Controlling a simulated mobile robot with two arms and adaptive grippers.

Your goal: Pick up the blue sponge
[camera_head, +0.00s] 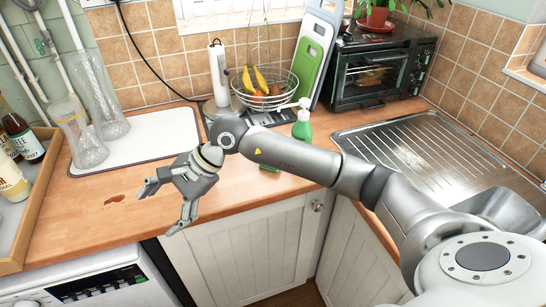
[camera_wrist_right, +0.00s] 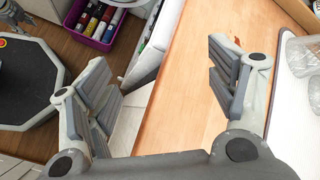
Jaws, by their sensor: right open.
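I do not see a blue sponge in either view. My right gripper (camera_head: 164,208) is open and empty, over the front part of the wooden worktop, to the right of a brown stain (camera_head: 115,200). In the right wrist view its two fingers (camera_wrist_right: 160,88) are spread apart, with worktop and the front edge between them and nothing held. A small green thing (camera_head: 269,168) shows partly beneath my right arm; I cannot tell what it is. My left gripper does not show in the head view.
Glass vases (camera_head: 82,135) stand by a white mat (camera_head: 155,138). A wooden tray (camera_head: 42,205) with bottles is at the left. A fruit basket (camera_head: 265,98), green spray bottle (camera_head: 302,122), toaster oven (camera_head: 378,72) and sink drainer (camera_head: 425,140) lie behind or beside my arm. A purple crate (camera_wrist_right: 97,25) stands below.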

